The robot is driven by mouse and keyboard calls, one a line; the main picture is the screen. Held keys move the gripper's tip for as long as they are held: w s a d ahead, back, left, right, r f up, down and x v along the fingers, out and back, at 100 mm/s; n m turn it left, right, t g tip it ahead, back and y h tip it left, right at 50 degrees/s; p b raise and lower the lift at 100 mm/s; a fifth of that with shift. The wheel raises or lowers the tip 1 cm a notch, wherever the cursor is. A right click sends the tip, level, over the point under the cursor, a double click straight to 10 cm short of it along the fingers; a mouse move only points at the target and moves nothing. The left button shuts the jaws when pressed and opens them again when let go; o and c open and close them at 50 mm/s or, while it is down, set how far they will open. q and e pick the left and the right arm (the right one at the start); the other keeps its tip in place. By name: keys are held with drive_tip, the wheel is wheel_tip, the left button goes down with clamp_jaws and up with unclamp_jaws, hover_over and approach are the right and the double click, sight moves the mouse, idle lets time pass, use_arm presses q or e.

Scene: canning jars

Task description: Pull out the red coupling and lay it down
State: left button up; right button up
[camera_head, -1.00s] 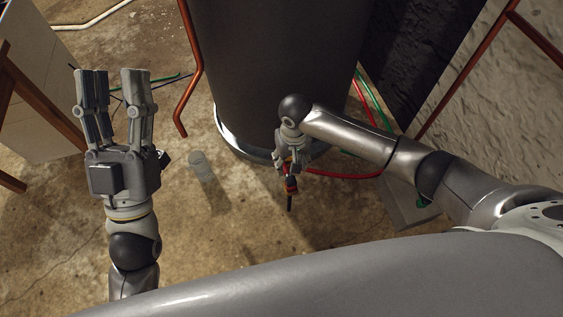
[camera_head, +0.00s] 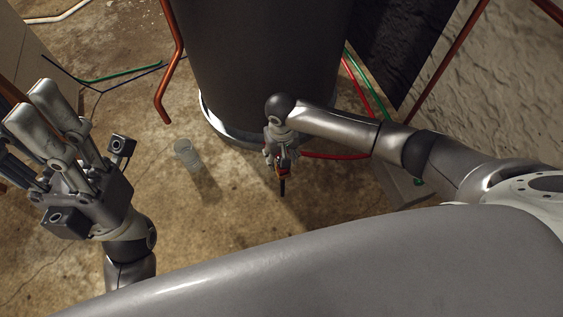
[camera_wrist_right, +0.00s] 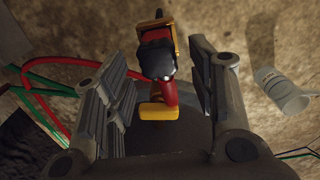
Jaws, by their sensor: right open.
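The red coupling (camera_wrist_right: 167,92) shows in the right wrist view with a black collar and yellow parts above and below it. It stands between the fingers of my right gripper (camera_wrist_right: 158,88), which is open, with gaps visible on both sides. In the head view my right gripper (camera_head: 281,157) points down beside the foot of the dark cylinder, and only a small red-orange part of the coupling (camera_head: 283,173) shows below it. My left gripper (camera_head: 18,135) is open and empty at the left edge, away from the coupling.
The large dark cylinder (camera_head: 262,60) stands behind my right gripper. A clear jar (camera_head: 188,154) stands on the concrete floor to its left. A copper pipe (camera_head: 176,60) runs down beside the cylinder. Red (camera_head: 335,156) and green hoses lie at right. The front floor is bare.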

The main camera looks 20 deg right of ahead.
drive_tip(key=shift+f+b, duration=0.4)
drive_tip(key=shift+f, duration=0.8)
drive_tip(key=shift+c, duration=0.4)
clamp_jaws()
drive_tip(key=shift+r, duration=0.1)
